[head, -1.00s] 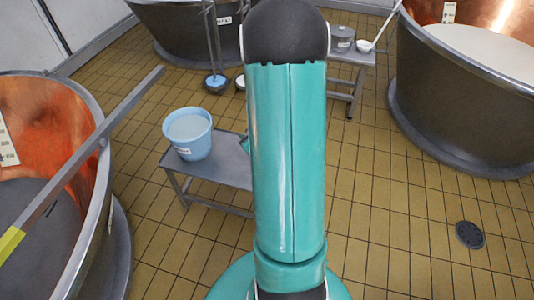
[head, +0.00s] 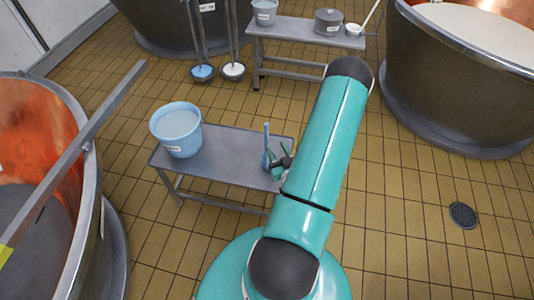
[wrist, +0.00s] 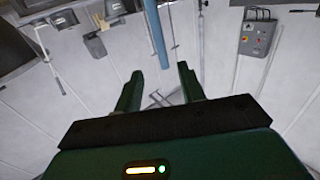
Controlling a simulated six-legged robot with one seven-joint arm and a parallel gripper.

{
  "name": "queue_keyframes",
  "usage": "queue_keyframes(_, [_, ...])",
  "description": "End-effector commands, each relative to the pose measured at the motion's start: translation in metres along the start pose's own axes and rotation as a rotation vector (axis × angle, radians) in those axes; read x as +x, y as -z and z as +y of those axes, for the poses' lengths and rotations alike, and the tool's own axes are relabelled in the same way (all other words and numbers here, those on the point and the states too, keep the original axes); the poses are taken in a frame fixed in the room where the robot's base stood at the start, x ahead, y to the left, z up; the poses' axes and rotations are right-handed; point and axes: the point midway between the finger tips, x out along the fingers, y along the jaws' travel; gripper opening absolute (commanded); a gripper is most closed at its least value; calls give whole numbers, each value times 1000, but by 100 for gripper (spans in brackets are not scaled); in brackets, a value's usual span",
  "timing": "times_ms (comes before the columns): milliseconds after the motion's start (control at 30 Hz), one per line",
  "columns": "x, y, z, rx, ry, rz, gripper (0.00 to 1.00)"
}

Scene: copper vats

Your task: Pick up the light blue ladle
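A light blue upright handle (head: 266,138), which looks like the ladle's, stands at the right end of the near grey bench. Its lower end is partly hidden by my gripper, so I cannot make out a bowl. My gripper (head: 281,160) is right beside it, low over the bench end. In the wrist view the two green fingers (wrist: 160,78) are apart. The light blue rod (wrist: 156,32) comes down from the top and ends about between the fingertips, with gaps on both sides. I cannot tell whether it lies between them in depth.
A light blue bucket (head: 180,131) stands on the near bench (head: 228,150). Long-handled ladles with a blue bowl (head: 202,72) and a white bowl (head: 233,70) hang by the rear vat. A far bench (head: 290,30) holds a bucket, pot and white ladle. Copper vats (head: 455,90) flank the tiled floor.

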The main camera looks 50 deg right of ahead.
Motion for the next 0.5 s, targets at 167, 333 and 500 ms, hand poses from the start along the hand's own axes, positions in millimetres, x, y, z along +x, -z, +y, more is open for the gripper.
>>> queue_keyframes(167, [34,1,0,-1,1,2,40])
queue_keyframes(333, [50,0,-1,-1,1,-1,40])
queue_keyframes(500, [70,2,-2,-1,1,2,40])
